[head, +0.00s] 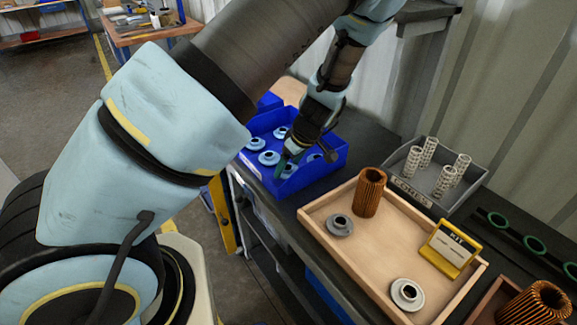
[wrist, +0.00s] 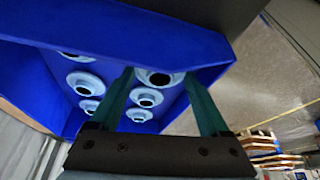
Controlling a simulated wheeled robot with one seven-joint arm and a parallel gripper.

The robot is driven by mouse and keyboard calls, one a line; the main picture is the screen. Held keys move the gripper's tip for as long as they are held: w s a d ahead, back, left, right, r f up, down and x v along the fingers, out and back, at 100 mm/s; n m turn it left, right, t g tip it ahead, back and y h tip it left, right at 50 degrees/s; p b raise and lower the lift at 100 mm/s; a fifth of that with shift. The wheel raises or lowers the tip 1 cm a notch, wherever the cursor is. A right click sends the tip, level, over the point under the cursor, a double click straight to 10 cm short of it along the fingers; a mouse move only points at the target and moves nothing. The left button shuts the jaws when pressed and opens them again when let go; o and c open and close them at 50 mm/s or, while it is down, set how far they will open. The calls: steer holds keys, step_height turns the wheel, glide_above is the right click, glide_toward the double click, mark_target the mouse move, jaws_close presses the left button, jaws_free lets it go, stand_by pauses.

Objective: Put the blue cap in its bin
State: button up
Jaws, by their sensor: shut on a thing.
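My gripper (head: 285,165) is low inside the blue bin (head: 325,170) on the workbench. In the wrist view, its two teal fingers (wrist: 159,75) stand on either side of a pale blue cap (wrist: 158,79) with a dark centre hole, and are shut on it. In the head view, the arm and fingers partly hide this cap (head: 288,171). Several like caps lie in the same bin, one near the back (head: 281,132) and one at the left (head: 255,144). Whether the held cap touches the bin floor cannot be told.
Right of the bin, a wooden tray (head: 318,208) holds a brown pleated filter (head: 369,192), two grey caps (head: 340,225) and a yellow kit sign (head: 450,246). Behind it, a grey bin (head: 427,199) holds several white mesh tubes. Green rings (head: 535,245) lie farther right.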

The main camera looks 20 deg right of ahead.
steer(key=shift+f, duration=0.75)
steer(key=shift+f, duration=0.15)
steer(key=o, duration=1.3)
steer(key=b+v, duration=0.2)
steer(key=v, duration=1)
steer(key=shift+r, duration=0.2)
steer(key=a+r+m+g+h, duration=0.1)
steer(key=a+r+m, duration=0.2)
steer(key=a, duration=1.2)
steer(key=s+a+r+m+g+h, duration=0.1)
steer(key=a+r+m, duration=0.2)
steer(key=a, duration=1.1)
steer(key=shift+s+a+m, duration=0.15)
steer(key=shift+a+m, duration=0.15)
steer(key=shift+a, duration=0.05)
